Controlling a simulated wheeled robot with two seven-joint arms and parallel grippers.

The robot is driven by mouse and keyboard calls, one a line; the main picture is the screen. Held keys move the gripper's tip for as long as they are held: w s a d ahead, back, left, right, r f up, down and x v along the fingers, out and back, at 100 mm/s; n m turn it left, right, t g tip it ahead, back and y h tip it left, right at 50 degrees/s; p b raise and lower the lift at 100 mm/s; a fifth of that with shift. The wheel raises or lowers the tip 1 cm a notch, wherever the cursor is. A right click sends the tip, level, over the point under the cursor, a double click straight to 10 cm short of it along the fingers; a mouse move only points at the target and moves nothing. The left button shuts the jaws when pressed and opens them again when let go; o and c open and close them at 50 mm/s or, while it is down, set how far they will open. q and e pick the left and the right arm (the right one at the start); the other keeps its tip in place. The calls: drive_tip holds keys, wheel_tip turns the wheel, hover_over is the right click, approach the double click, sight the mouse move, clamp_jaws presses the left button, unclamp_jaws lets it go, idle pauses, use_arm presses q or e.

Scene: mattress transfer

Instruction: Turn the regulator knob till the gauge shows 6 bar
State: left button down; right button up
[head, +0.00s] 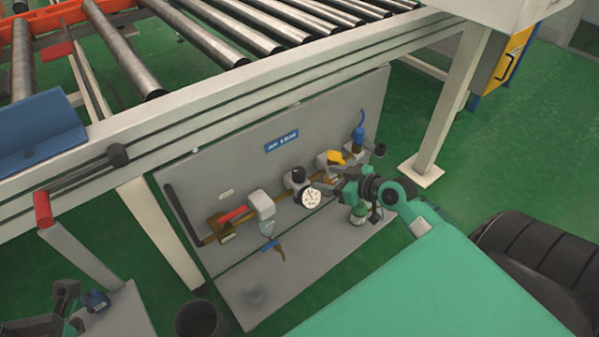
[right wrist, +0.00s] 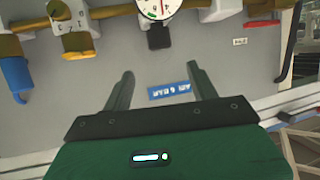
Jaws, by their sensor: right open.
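The regulator with its black knob (head: 297,174) is on the grey upright panel, and its round white gauge (head: 311,198) faces out just below. The gauge's needle is too small to read here. My right gripper (head: 335,178) is close to the panel, just right of the knob and gauge. In the right wrist view its two fingers (right wrist: 158,68) are spread apart with nothing between them. The knob (right wrist: 158,36) lies in line with the gap, beyond the fingertips. The gauge (right wrist: 158,7) is cut off by the top edge.
The grey panel (head: 350,110) carries a brass pipe with a red-handled valve (head: 233,215), a yellow valve (head: 336,157) and a blue fitting (head: 359,133). A roller conveyor (head: 230,45) stands above. A dark bin (head: 201,318) is at lower left.

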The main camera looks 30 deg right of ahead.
sight(302, 172)
drive_tip(key=b+x, duration=0.3)
drive_tip(key=x, duration=0.8)
drive_tip(key=shift+w+f, duration=0.15)
drive_tip(key=shift+w, duration=0.1)
drive_tip(key=c, duration=1)
